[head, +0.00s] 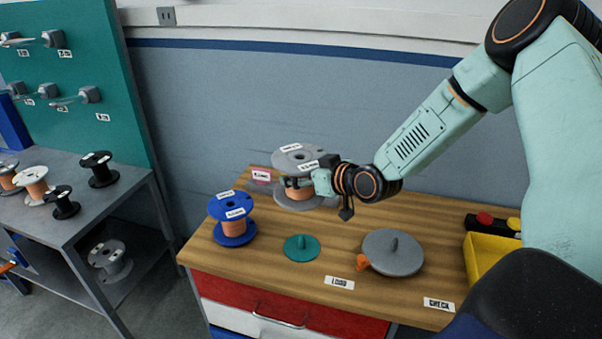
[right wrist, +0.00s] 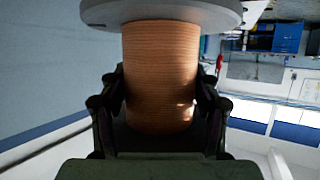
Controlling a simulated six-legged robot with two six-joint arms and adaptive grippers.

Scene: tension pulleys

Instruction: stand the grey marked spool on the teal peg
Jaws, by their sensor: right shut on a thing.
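The grey marked spool (head: 296,159) has grey flanges, white labels on its top and a copper-coloured winding. It is upright at the back of the wooden bench top, behind the teal peg; whether its lower flange touches the wood is hard to tell. My right gripper (head: 296,183) is shut around its winding. In the right wrist view the winding (right wrist: 160,75) sits between both fingers (right wrist: 160,110), under one grey flange (right wrist: 165,12). The teal peg (head: 301,243) stands bare on a round teal base, in front of the spool. My left gripper is not in view.
A blue spool (head: 234,226) stands left of the teal peg. A grey disc with a post (head: 393,256) and orange knob lies to its right. A yellow bin (head: 488,262) is at the right. A grey side table (head: 110,205) holds several spools.

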